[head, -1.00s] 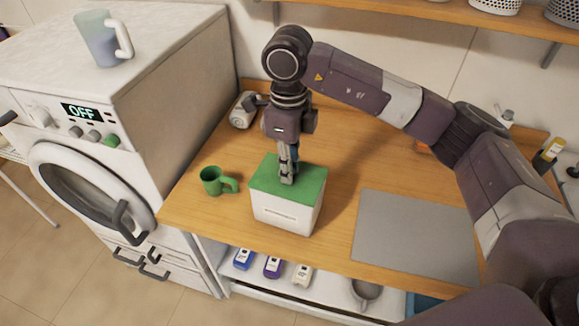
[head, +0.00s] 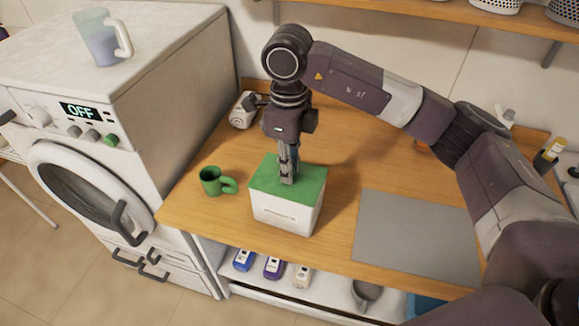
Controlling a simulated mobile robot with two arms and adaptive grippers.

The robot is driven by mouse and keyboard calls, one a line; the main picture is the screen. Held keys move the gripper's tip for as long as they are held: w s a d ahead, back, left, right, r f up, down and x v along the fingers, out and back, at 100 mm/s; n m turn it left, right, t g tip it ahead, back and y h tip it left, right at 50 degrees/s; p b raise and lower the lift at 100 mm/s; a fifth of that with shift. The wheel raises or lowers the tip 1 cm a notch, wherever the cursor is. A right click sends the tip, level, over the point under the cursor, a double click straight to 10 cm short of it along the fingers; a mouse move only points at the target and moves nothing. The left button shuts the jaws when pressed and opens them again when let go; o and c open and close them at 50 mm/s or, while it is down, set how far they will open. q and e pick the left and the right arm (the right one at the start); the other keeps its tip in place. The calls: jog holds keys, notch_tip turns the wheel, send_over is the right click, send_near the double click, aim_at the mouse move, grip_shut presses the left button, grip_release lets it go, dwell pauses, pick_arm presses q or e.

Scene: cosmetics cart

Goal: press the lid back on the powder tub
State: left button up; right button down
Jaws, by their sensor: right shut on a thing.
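The powder tub (head: 284,213) is a white box on the wooden counter, left of the grey mat. Its green lid (head: 309,187) lies flat over the top of the tub, with no clear gap showing from here. My right gripper (head: 288,180) points straight down onto the middle of the lid. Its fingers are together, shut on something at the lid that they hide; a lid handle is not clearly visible. My left gripper is not in view.
A green mug (head: 212,181) stands left of the tub, and a white container (head: 242,110) behind it. A grey mat (head: 415,238) lies to the right. A washing machine (head: 150,110) with a jug (head: 101,38) stands left. Bottles (head: 272,267) stand on the shelf below.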

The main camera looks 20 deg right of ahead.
jog(key=c, duration=1.2)
grip_release()
jog(key=shift+c, duration=0.2)
jog(key=shift+r+p, duration=1.7)
jog(key=shift+r, duration=1.85)
jog(key=shift+c, duration=0.4)
grip_shut()
jog(key=shift+f, duration=0.15)
